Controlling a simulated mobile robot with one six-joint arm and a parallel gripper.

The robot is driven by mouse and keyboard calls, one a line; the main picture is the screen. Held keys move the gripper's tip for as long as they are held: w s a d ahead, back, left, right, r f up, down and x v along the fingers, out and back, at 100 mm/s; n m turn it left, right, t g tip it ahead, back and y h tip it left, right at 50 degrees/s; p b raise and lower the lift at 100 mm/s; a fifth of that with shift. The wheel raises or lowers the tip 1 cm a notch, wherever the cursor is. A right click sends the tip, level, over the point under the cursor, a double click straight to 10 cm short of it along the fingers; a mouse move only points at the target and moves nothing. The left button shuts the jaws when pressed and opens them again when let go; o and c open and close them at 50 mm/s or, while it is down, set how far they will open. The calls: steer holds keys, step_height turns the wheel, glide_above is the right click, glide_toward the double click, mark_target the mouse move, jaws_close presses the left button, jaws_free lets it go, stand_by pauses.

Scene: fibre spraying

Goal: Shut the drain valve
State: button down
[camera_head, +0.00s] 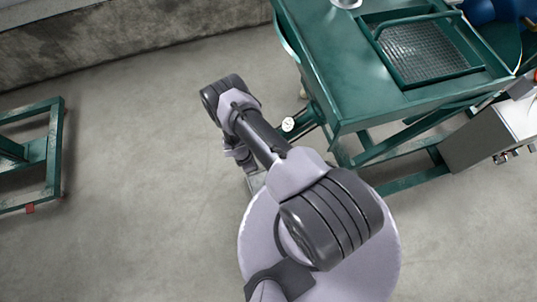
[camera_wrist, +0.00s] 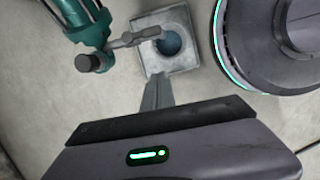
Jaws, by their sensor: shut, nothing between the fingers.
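The drain valve (camera_wrist: 97,30) shows at the upper left of the wrist view as a green pipe fitting with a grey lever (camera_wrist: 133,39). In the head view my arm hides the gripper and most of the valve area.
A green machine table (camera_head: 355,65) with a mesh tray (camera_head: 420,52) stands at the upper right, with a round white gauge (camera_head: 288,124) by its left side. A grey box (camera_head: 490,135) is at right. A green frame (camera_head: 55,150) stands at left. The floor between is clear.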

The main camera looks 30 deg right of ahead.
steer(key=s+d+f+b, duration=0.1)
steer(key=d+f+b, duration=0.5)
steer(key=f, duration=0.3)
steer(key=shift+s+d+f, duration=0.15)
steer(key=shift+s+f, duration=0.15)
steer(key=shift+s, duration=0.05)
